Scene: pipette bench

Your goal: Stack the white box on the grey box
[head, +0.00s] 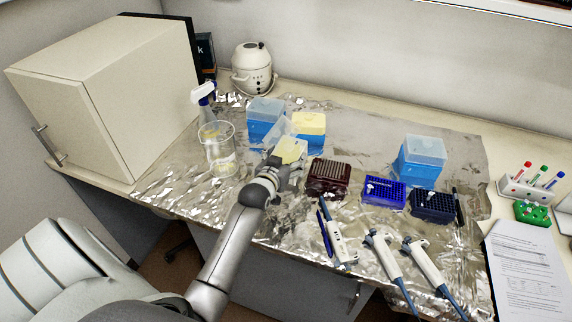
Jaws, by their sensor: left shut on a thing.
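My left gripper (286,163) is shut on a pale yellow-topped box (291,149) with a clear part beside it, over the foil-covered bench. The gripper hides much of this box, and I cannot tell whether it touches the foil. Just behind it stands a blue box with a pale yellow top (309,123). To its left is a blue box with a translucent lid (265,112). Another blue box with a translucent lid (422,155) stands farther right. I cannot make out which boxes are the white one and the grey one. My right gripper is not in view.
A clear beaker (218,150) and a spray bottle (204,96) stand left of the gripper. A dark red rack (328,178) is close on its right, then a blue rack (384,191) and a navy rack (432,205). Several pipettes (381,251) lie in front. Foil between the boxes is clear.

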